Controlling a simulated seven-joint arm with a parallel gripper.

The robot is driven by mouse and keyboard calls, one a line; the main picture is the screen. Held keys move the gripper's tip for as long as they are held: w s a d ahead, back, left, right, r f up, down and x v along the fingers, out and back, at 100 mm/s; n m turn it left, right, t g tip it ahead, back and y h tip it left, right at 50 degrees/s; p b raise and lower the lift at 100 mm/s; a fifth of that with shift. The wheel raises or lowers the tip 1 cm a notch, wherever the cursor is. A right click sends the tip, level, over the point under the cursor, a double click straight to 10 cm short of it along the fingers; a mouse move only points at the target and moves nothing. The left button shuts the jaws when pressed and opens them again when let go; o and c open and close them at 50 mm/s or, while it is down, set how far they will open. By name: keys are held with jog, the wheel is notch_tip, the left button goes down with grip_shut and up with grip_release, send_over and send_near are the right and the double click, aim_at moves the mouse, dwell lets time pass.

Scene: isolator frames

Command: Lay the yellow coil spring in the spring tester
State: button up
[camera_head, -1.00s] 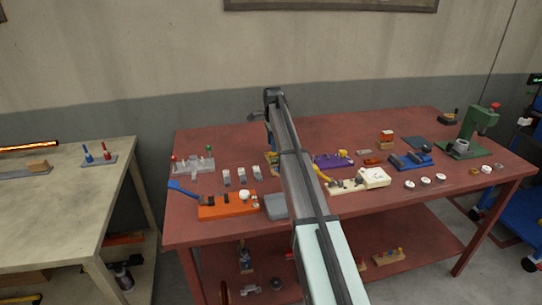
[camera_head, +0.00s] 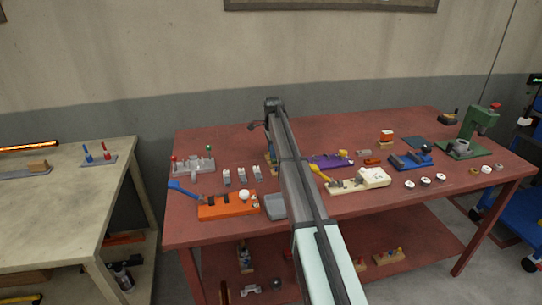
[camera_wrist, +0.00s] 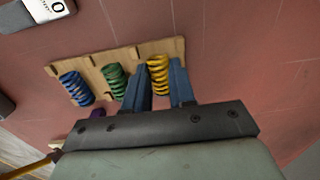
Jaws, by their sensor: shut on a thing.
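The yellow coil spring (camera_wrist: 158,73) stands at the right end of a wooden rack (camera_wrist: 95,67) in the wrist view, with a green spring (camera_wrist: 114,80) and a blue spring (camera_wrist: 76,88) beside it. My gripper (camera_wrist: 160,85) has one finger on each side of the yellow spring and is shut on it. The spring still appears to be at the rack. In the head view my arm hides most of the gripper and the rack. I cannot tell for sure which device is the spring tester.
On the red table (camera_head: 330,142) stand an orange device with a blue lever (camera_head: 228,207), a cream device with a yellow lever (camera_head: 358,181), a purple fixture (camera_head: 330,161) and a green press (camera_head: 470,135). A grey tray (camera_head: 274,207) lies close to my arm.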

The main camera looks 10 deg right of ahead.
grip_shut()
notch_tip(320, 180, up, 9)
jog(key=s+d+r+m, duration=0.1)
jog(key=s+d+r, duration=0.15)
jog(key=d, duration=0.85)
jog(key=s+d+f+m, duration=0.2)
jog(key=s+d, duration=1.2)
jog(key=s, duration=0.4)
jog(key=s+a+n, duration=0.2)
jog(key=s+n, duration=0.1)
jog(key=s, duration=0.2)
jog(key=shift+s+a+f, duration=0.25)
jog(key=shift+f, duration=0.1)
